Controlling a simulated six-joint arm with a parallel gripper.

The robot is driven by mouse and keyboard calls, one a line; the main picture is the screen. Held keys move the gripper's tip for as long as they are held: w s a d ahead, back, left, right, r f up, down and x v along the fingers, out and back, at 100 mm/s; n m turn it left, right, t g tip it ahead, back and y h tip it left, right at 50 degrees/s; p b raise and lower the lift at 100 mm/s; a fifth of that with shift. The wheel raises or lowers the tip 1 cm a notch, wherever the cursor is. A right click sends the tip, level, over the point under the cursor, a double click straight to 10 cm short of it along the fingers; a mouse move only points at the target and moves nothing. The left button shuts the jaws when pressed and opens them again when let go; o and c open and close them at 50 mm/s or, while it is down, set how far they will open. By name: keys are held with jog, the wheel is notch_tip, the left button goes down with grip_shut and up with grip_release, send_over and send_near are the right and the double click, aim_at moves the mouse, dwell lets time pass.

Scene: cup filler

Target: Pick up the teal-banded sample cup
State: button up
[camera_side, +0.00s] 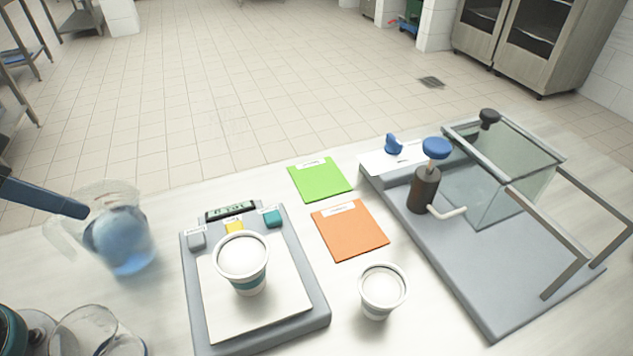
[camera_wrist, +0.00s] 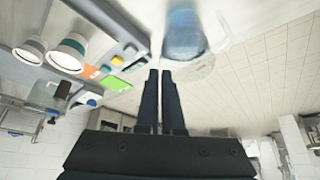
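The white sample cup with a teal band (camera_side: 243,258) stands upright on the pale plate of a grey scale (camera_side: 320,313). The cup also shows in the wrist view (camera_wrist: 69,52), at the upper left. My gripper (camera_side: 84,211) is at the left edge of the side view, well left of the cup and close to a blurred clear jug (camera_side: 123,240) of blue liquid. In the wrist view, my two dark fingers (camera_wrist: 160,73) lie almost together, with only a thin gap and nothing visible between them. The jug is just past the fingertips there.
A grey fixture with a glass tank (camera_side: 500,180) and blue knob fills the right. Glassware (camera_side: 85,330) crowds the front left corner.

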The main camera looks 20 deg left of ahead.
jog(key=o, duration=1.4)
jog(key=shift+c, duration=0.2)
jog(key=shift+r, duration=0.1)
